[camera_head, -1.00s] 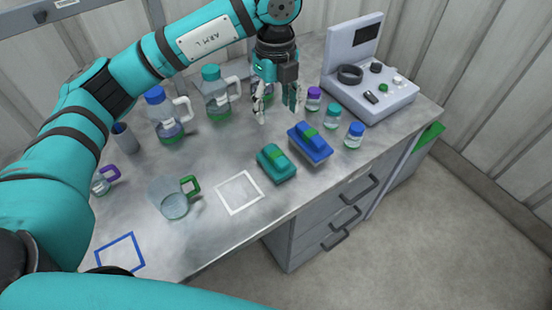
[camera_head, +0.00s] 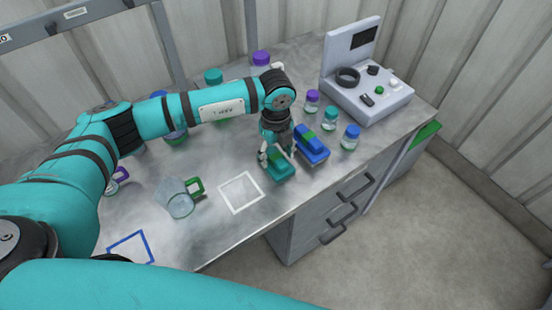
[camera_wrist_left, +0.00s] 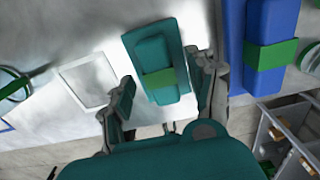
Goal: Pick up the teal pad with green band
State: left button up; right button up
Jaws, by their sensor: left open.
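The teal pad with green band (camera_head: 281,171) lies on the metal worktop, partly hidden by my left gripper in the head view. In the left wrist view the teal pad (camera_wrist_left: 150,52) lies between the two fingers, its green band across the middle. My left gripper (camera_head: 277,159) is open above and around the pad, pointing down; the wrist view shows its fingers (camera_wrist_left: 164,100) on either side of it. I cannot tell whether either finger touches the pad. My right gripper does not show.
A blue pad with green band (camera_head: 313,150) lies close beside, to the right; it also shows in the wrist view (camera_wrist_left: 268,25). Small capped jars (camera_head: 350,137) and a grey device (camera_head: 368,95) stand further right. A glass mug (camera_head: 177,198) and a white square outline (camera_head: 241,193) are left.

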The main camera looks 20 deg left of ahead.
pick_arm(q)
jog(key=shift+f, duration=0.7)
grip_shut()
jog(key=shift+r+b, duration=0.35)
jog(key=shift+r, duration=0.15)
notch_tip(320, 180, up, 2)
jog(key=shift+r+b, duration=0.1)
jog(key=shift+b, duration=0.5)
jog(key=s+a+r+b, duration=0.2)
jog(key=s+b, duration=0.2)
jog(key=s, duration=1.2)
